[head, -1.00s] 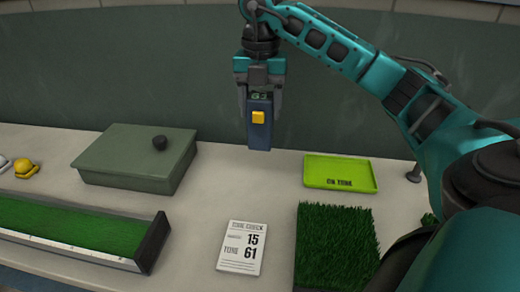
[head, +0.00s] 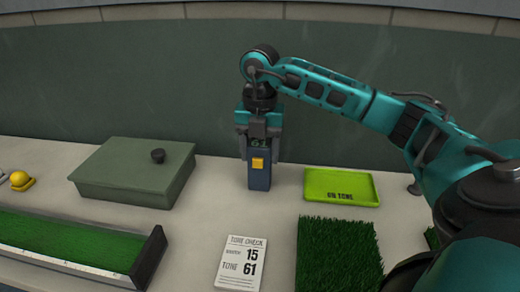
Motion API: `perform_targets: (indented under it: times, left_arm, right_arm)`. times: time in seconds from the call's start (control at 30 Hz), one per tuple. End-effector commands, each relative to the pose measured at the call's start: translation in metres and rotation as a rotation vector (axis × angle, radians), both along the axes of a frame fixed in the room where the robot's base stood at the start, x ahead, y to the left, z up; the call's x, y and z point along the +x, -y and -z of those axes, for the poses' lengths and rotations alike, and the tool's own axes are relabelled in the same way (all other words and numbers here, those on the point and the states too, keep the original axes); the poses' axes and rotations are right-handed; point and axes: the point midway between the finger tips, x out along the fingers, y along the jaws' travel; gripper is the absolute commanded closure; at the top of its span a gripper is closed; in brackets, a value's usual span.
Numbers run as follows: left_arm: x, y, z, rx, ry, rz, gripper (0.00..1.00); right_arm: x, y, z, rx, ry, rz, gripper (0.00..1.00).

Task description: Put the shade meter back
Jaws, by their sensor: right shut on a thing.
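The shade meter (head: 259,177) is a dark blue upright block with a yellow button and a small display at its top that seems to read 61. My right gripper (head: 259,150) is shut on its upper part from above. The meter's lower end is at or just above the bench, between the green box and the lime tray; I cannot tell whether it touches. A white card (head: 241,263) headed "TONE CHECK" lies in front, showing 15 and TONE 61. My left gripper is not in view.
A green lidded box (head: 130,180) with a black knob stands at left. A lime tray (head: 342,188) marked "ON TONE" lies at right, behind a turf square (head: 338,258). A turf trough (head: 65,243) is front left, and a yellow object (head: 22,181) sits at far left.

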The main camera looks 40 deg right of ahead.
Motion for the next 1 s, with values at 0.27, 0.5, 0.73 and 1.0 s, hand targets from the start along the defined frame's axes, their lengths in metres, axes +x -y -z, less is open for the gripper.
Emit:
perform_targets:
  times: [0.27, 0.5, 0.73, 1.0]
  left_arm:
    - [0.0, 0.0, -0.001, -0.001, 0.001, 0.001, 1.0]
    - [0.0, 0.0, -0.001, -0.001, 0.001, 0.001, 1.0]
    - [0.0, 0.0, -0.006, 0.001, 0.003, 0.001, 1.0]
    - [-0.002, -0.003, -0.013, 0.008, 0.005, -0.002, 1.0]
  right_arm:
    - [0.0, 0.0, 0.001, 0.0, -0.001, 0.0, 0.15]
    - [0.0, 0.0, 0.0, 0.001, -0.001, 0.0, 0.15]
    - [0.001, 0.0, -0.026, 0.0, 0.004, 0.0, 0.15]
    - [0.001, 0.0, -0.089, 0.0, 0.004, 0.001, 0.15]
